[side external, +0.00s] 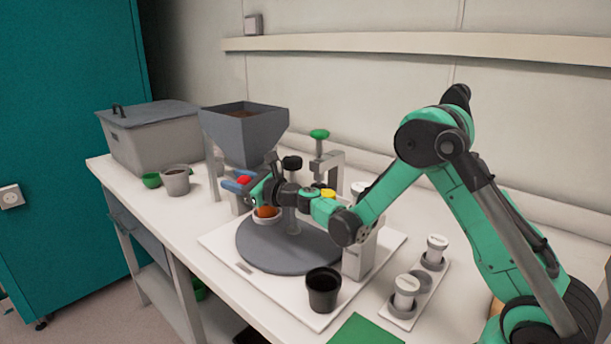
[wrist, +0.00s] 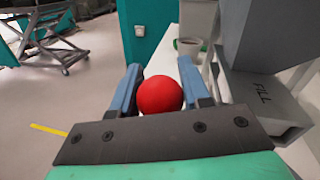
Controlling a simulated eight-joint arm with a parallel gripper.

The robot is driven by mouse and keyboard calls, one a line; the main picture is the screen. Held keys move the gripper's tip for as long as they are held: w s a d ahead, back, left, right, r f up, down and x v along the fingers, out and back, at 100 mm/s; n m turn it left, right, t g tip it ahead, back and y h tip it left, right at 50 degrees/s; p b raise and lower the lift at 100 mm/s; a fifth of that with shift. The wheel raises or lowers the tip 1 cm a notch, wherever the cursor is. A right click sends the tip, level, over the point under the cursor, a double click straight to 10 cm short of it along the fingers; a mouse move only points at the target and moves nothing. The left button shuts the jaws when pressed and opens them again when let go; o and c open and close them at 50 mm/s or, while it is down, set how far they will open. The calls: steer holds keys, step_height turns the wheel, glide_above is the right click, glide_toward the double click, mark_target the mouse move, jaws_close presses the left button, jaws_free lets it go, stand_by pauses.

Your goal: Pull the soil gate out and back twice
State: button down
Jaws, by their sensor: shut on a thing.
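The soil hopper (side external: 243,132) is a dark grey funnel with soil in it, on a stand at the back left of the bench. In the side view the red knob (side external: 243,181) is just below the hopper. The gate plate behind the knob is hidden, so I cannot tell how far out it is.
A grey turntable (side external: 262,253) on a white base lies below my wrist. A black pot (side external: 323,290) stands at its front. White-capped jars (side external: 405,290) stand in a holder at the right. A lidded grey bin (side external: 150,137) and a light pot (side external: 175,181) stand left of the hopper.

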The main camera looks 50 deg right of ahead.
steer(key=shift+s, duration=0.25)
steer(key=shift+c, duration=2.1)
jaws_free()
steer(key=shift+s, duration=0.1)
steer(key=shift+s+d, duration=0.2)
steer(key=shift+s, duration=0.7)
steer(key=shift+s+d, duration=0.15)
steer(key=shift+s, duration=0.7)
steer(key=shift+s+d, duration=0.2)
steer(key=shift+s, duration=0.7)
